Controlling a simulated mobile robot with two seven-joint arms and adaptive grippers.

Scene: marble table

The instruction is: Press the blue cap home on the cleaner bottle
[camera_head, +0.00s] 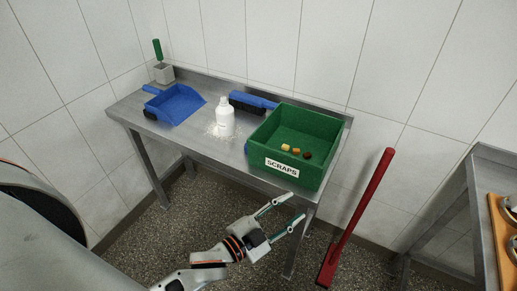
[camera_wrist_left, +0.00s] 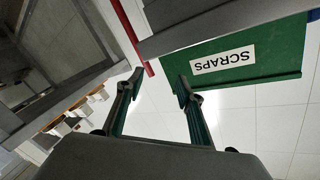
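The white cleaner bottle (camera_head: 225,120) stands upright on the steel table (camera_head: 184,136), with white powder around its base. Its top looks white; I see no blue cap on it. A small blue thing (camera_head: 247,148) shows at the left side of the green bin, mostly hidden; I cannot tell whether it is the cap. My left gripper (camera_head: 297,207) is open and empty, in front of the table and below the bin, well away from the bottle. Its two spread fingers also show in the left wrist view (camera_wrist_left: 160,78), with nothing between them. My right gripper is not in view.
The green SCRAPS bin (camera_head: 294,168) holds several small scraps. A blue dustpan (camera_head: 174,104), a blue brush (camera_head: 252,102) and a green-handled tool in a grey holder (camera_head: 164,73) are on the table. A red-handled tool (camera_head: 358,215) leans at right, near another table (camera_head: 478,215).

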